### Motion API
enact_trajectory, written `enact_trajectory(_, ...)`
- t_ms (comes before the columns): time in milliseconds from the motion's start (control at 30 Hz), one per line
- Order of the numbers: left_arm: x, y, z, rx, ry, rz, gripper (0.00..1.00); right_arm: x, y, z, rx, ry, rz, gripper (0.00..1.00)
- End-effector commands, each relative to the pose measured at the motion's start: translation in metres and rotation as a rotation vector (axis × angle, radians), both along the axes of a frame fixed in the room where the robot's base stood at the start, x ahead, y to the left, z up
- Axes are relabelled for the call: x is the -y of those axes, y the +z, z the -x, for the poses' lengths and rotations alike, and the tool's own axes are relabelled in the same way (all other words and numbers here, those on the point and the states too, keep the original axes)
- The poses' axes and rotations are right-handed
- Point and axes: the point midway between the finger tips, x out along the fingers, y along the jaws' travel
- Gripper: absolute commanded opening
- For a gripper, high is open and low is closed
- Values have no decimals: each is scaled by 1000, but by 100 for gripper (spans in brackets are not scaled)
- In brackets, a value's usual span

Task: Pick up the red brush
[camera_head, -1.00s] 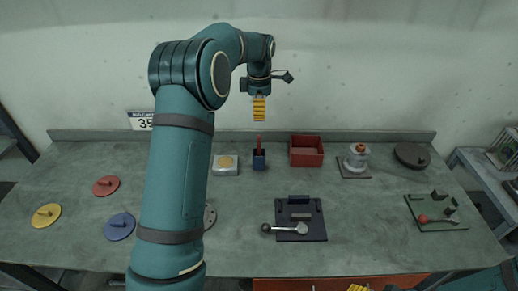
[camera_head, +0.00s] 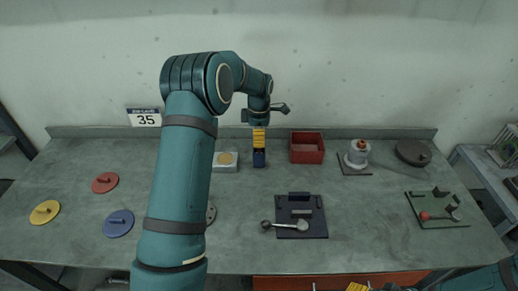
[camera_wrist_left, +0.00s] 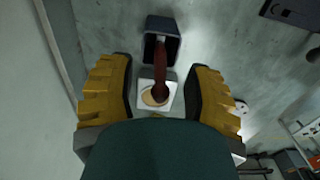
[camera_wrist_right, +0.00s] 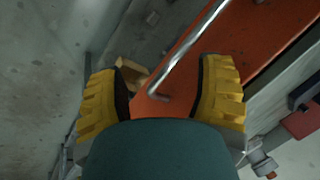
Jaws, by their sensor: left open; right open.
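The red brush (camera_wrist_left: 160,72) shows in the left wrist view as a dark red handle rising from a dark blue holder (camera_wrist_left: 163,26). In the head view the holder (camera_head: 259,158) stands at the back of the bench, and my gripper hides the brush. My left gripper (camera_head: 259,146) is open and points down just above the holder. In the left wrist view the handle lies between the open yellow fingers (camera_wrist_left: 160,90), apart from both. My right gripper (camera_wrist_right: 160,90) is open and empty, low in front of the bench by an orange drawer front (camera_wrist_right: 235,45) with a metal handle.
A white block with a tan disc (camera_head: 226,162) stands left of the holder, and a red bin (camera_head: 307,148) stands right of it. A dark fixture with a lever (camera_head: 301,216) lies nearer. Coloured discs (camera_head: 119,223) lie at left.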

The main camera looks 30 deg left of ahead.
Motion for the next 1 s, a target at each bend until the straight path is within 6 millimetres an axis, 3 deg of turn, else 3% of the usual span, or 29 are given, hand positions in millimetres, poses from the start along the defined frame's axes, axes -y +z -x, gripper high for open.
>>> enact_trajectory(200, 0, 0, 0, 1, 0, -1, 53, 0, 0, 0, 0, 0, 0, 67)
enact_trajectory(300, 0, 0, 0, 1, 0, 0, 18, 0, 0, 0, 0, 0, 0, 67)
enact_trajectory(367, 0, 0, 0, 1, 0, 0, 0, 0, 0, 0, 0, 0, 0, 67)
enact_trajectory(800, 0, 2, 0, 1, 0, 0, 0, 0, 0, 0, 0, 0, 0, 67)
enact_trajectory(1000, 0, 25, -1, 6, 0, 0, 0, 0, 2, 0, 0, 0, 0, 67)
